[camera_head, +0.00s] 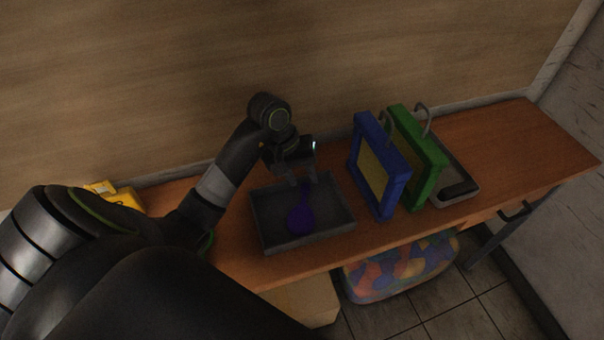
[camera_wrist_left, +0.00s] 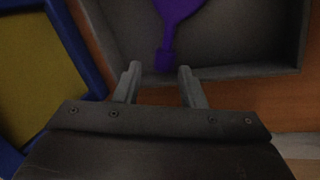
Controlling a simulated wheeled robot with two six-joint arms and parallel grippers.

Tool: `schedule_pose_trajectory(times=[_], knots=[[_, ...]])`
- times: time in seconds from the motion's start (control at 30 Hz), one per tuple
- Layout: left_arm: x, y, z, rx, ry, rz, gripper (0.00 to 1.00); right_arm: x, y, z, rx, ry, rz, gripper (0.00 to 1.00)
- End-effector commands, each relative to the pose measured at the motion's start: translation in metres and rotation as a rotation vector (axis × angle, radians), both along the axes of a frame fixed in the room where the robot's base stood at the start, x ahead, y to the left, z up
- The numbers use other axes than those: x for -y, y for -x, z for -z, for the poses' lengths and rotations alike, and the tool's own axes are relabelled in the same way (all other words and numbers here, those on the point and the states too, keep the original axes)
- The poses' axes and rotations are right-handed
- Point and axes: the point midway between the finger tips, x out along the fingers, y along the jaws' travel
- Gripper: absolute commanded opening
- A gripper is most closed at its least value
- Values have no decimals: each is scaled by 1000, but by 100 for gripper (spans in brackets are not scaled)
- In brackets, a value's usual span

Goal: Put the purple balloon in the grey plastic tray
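The purple balloon (camera_head: 301,217) lies in the grey plastic tray (camera_head: 263,233) on the wooden table. In the left wrist view the balloon (camera_wrist_left: 178,14) lies on the floor of the tray (camera_wrist_left: 288,30), its neck toward my gripper. My left gripper (camera_head: 307,178) is over the far side of the tray, near the balloon's neck. In the left wrist view the two fingers of the left gripper (camera_wrist_left: 160,85) are apart with nothing between them, and the balloon's neck end shows just beyond them. My right gripper is not in view.
A blue frame (camera_head: 394,197) and a green frame (camera_head: 434,183) stand right of the tray, with another tray (camera_head: 463,173) behind them. A yellow object (camera_head: 125,197) is at the left. The table's right end is clear.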

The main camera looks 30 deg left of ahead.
Motion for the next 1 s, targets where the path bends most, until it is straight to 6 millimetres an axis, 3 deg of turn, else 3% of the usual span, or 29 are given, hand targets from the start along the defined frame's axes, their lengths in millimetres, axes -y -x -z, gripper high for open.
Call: schedule_pose_trajectory(times=[0.27,0.5,0.53,0.77,0.83,1.0], knots=[[-3,1,-2,-5,-10,-5,43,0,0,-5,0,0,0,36],[-3,0,-19,-1,-11,-6,43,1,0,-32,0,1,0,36],[-7,-1,-22,7,-15,-4,43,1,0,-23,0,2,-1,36],[-21,8,-71,6,-14,-3,43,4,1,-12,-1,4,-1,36],[-25,11,-93,2,-11,-4,43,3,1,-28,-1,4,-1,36],[-31,14,-115,1,-7,-3,43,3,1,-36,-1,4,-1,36]])
